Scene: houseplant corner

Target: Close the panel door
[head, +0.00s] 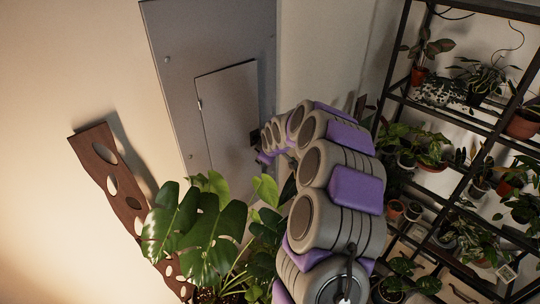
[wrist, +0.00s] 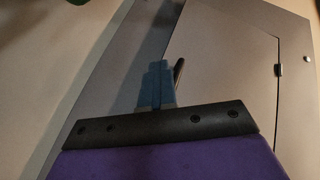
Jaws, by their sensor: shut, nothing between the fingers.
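The panel door (head: 228,115) is a grey rectangular leaf set in a larger grey wall panel (head: 175,45). A thin dark line runs along its top and left edges. It looks flush or nearly so; I cannot tell whether a small gap is left. In the wrist view the door (wrist: 232,75) fills the area behind and right of my gripper (wrist: 157,68). My gripper's blue-grey fingers are together and empty. A short dark bar, perhaps a handle, shows just right of them; contact is unclear. In the head view my arm reaches the door's lower right side, and the fingertips are hidden.
A large leafy plant (head: 190,222) stands below the panel, close to my arm. A brown board with holes (head: 115,180) leans at the left. A black shelf rack with several potted plants (head: 465,120) stands at the right. A small dark fitting (wrist: 278,70) sits on the door's edge line.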

